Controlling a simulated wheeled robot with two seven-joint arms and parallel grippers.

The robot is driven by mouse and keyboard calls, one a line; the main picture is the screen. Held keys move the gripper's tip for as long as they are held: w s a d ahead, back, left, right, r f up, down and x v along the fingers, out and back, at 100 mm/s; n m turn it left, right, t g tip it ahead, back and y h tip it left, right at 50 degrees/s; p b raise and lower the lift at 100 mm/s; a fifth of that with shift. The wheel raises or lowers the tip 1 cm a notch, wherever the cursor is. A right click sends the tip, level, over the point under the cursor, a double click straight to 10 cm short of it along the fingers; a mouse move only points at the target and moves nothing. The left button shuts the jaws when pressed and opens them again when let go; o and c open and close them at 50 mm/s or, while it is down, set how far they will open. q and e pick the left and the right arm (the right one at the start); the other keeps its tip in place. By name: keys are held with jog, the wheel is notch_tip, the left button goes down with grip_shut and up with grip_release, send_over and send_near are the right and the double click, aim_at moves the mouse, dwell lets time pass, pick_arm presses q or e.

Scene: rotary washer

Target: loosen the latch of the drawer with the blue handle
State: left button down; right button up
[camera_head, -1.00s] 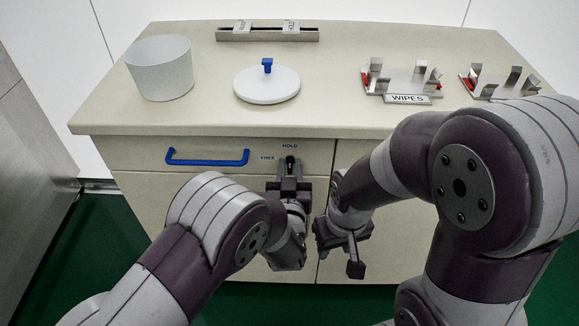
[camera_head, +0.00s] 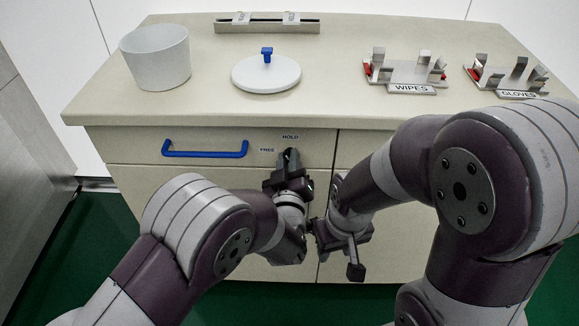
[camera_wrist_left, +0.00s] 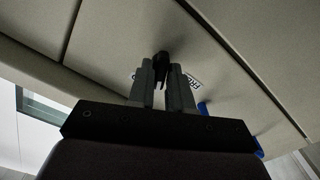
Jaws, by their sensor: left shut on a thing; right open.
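The drawer (camera_head: 120,150) with the blue handle (camera_head: 205,154) is at the front left of the cabinet, and it looks closed. To the right of the handle are the labels FREE (camera_head: 267,150) and HOLD (camera_head: 290,137). My left gripper (camera_head: 290,160) is at the drawer front just below HOLD. In the left wrist view its fingers are shut on a small dark latch knob (camera_wrist_left: 161,62). The fingers largely hide the latch in the head view, so its exact angle is unclear. My right gripper (camera_head: 350,250) is open and empty, in front of the lower cabinet doors.
On the countertop are a white bin (camera_head: 156,58), a white lid with a blue knob (camera_head: 266,74), a metal rail (camera_head: 267,27) at the back, and holders labelled WIPES (camera_head: 411,88) and GLOVES (camera_head: 517,94). My two forearms are close together in front of the cabinet.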

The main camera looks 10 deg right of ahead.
pick_arm(q)
jog(key=shift+a+f+n+b, duration=0.1)
jog(key=shift+n+b, duration=2.7)
jog(key=shift+n, duration=0.1)
jog(key=shift+f+n+b, duration=0.1)
jog(key=shift+n+b, duration=2.65)
jog(key=shift+n, duration=0.15)
jog(key=c, duration=1.2)
grip_release()
jog(key=shift+o, duration=0.2)
